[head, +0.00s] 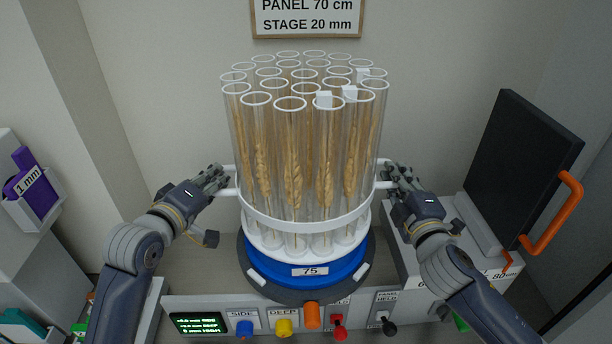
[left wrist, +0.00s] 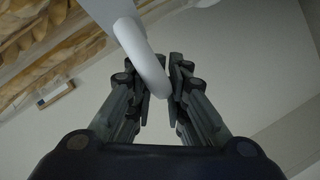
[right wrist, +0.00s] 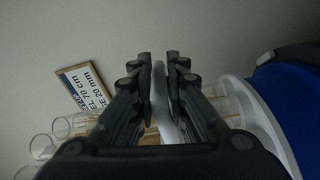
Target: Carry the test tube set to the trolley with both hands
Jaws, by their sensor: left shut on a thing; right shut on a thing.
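The test tube set (head: 300,225) is a round white rack of several clear tubes with wheat ears inside. It stands upright on or just above a blue turntable (head: 262,278) marked 75; I cannot tell whether they touch. My left gripper (head: 222,182) is shut on the white handle at the set's left side; the handle (left wrist: 150,62) also shows between the fingers in the left wrist view. My right gripper (head: 390,178) is shut on the right handle, seen between the fingers in the right wrist view (right wrist: 160,100). The trolley is not clearly in view.
A control panel (head: 262,308) with coloured knobs runs along the front. A dark upright panel (head: 520,165) with an orange handle (head: 555,215) stands at right. A holder with a purple 1 mm piece (head: 30,190) is at left. The wall with a sign (head: 306,18) is behind.

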